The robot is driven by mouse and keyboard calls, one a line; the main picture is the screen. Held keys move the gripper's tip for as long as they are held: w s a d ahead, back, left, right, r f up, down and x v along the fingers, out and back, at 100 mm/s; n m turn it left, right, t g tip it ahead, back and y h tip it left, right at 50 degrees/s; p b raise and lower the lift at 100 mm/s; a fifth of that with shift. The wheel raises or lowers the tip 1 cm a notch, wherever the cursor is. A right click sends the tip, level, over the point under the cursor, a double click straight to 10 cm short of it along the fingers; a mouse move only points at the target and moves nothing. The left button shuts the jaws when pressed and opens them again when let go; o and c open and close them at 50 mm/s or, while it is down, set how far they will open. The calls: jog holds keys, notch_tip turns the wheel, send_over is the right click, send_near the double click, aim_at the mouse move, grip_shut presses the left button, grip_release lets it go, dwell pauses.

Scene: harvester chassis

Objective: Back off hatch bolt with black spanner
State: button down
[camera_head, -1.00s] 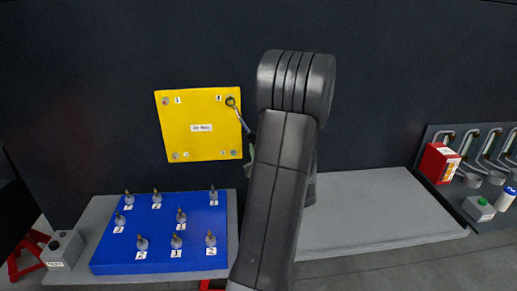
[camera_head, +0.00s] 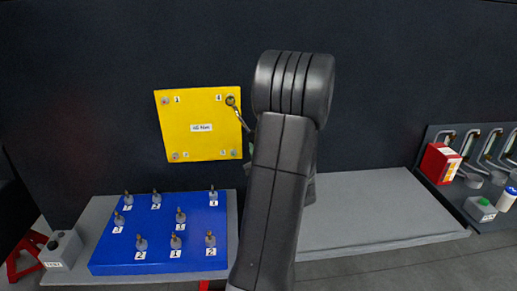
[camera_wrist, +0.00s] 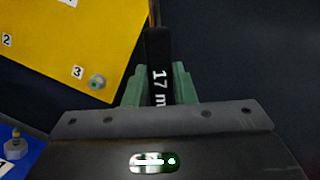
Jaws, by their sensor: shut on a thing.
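The yellow hatch (camera_head: 200,145) is on the dark wall, with numbered bolts at its corners. The bolt by label 4 (camera_head: 230,100) is at its upper right corner. The black spanner (camera_wrist: 157,48), marked "17 m" with the rest of the marking hidden, is held between the green jaws of my gripper (camera_wrist: 158,88). In the head view, the spanner's end is at bolt 4 and its shaft slants down to the right. My arm hides most of the gripper there. Bolt 3 (camera_wrist: 97,82) shows in the wrist view, left of the spanner, apart from it.
A blue board (camera_head: 115,258) with several labelled bolts lies on the grey bench (camera_head: 385,205) below the hatch. A small grey box (camera_head: 62,250) is at its left. A red box (camera_head: 438,164) and hanging tools are at the right. The bench right of my arm is clear.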

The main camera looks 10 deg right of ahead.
jog(key=shift+w, duration=0.85)
jog(key=shift+d+r+n+y+b, duration=0.15)
jog(key=shift+d+r+n+y, duration=0.25)
jog(key=shift+d+n, duration=0.3)
jog(key=shift+d+r+n+y+b, duration=0.15)
jog(key=shift+d+r+n+y, duration=0.05)
jog(key=shift+d+r+n, duration=0.45)
jog(key=shift+a+f, duration=0.1)
jog(key=shift+f, duration=0.05)
jog(key=shift+d+r+n+g, duration=0.6)
jog(key=shift+d+r+n, duration=0.45)
jog(key=shift+n, duration=0.4)
jog(key=shift+r, duration=0.1)
